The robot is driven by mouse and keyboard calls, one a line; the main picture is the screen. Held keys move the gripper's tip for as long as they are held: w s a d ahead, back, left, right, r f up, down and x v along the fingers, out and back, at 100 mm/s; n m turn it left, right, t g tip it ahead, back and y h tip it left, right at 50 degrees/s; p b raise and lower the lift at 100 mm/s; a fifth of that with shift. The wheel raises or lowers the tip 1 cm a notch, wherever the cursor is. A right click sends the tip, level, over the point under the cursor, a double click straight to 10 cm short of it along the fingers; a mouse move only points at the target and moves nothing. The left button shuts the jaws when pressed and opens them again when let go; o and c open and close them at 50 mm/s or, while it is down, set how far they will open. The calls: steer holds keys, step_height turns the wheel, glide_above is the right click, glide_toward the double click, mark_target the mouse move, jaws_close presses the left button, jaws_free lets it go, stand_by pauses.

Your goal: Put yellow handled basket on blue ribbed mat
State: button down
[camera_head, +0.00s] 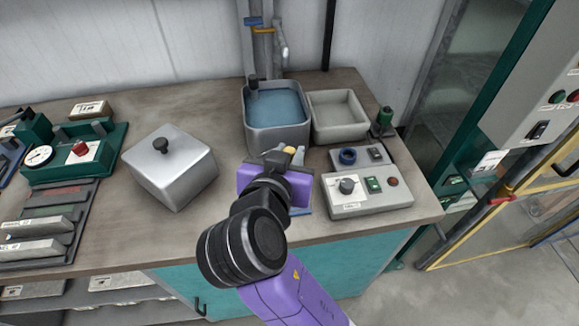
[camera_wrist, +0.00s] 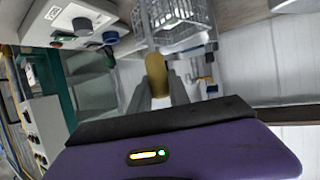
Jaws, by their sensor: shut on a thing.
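My gripper (camera_head: 283,158) is above the workbench, in front of the blue-filled tank. In the wrist view my gripper (camera_wrist: 158,82) is shut on the yellow handle (camera_wrist: 156,68) of a wire basket (camera_wrist: 182,28). The basket's grey mesh shows beyond the fingers. In the head view only a bit of the yellow handle (camera_head: 289,150) shows; my arm hides the rest of the basket. A thin blue edge (camera_head: 305,212) shows beside my wrist on the bench and may be the blue ribbed mat. Its ribs and most of its surface are hidden.
The tank (camera_head: 272,142) with blue liquid and an empty grey tray (camera_head: 339,117) stand behind my gripper. A control box (camera_head: 371,203) is close on the right. A lidded metal box (camera_head: 170,170) stands left, with bare bench (camera_head: 130,225) around it.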

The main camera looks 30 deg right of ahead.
steer(key=shift+f, duration=2.15)
steer(key=c, duration=1.2)
jaws_free()
steer(key=shift+c, duration=0.2)
steer(key=shift+r, duration=0.2)
steer(key=v, duration=1.2)
steer(key=shift+b, duration=0.45)
steer(key=shift+f, duration=0.15)
